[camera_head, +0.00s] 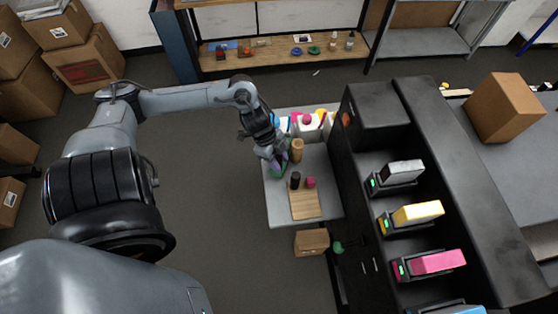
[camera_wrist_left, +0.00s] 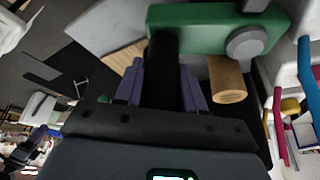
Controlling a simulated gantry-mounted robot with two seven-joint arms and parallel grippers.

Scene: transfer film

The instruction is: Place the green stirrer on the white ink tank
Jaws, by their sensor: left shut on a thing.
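The green stirrer (camera_wrist_left: 190,24) fills the top of the left wrist view; it has a green body, a round grey knob and a black post. My left gripper (camera_wrist_left: 162,75) has its purple fingers on either side of that post and is shut on it. In the head view my left gripper (camera_head: 274,158) is over the left side of the small table, with a bit of the green stirrer (camera_head: 277,170) showing under it. The white ink tank (camera_head: 311,131) stands at the table's back, to the right of the gripper, among coloured tanks. My right gripper is not in view.
A tan cylinder (camera_head: 297,150) stands close to the right of the gripper. A black cylinder (camera_head: 295,180) and a pink one (camera_head: 311,182) stand by a wooden board (camera_head: 305,206). A tall black cabinet (camera_head: 352,190) borders the table's right side.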

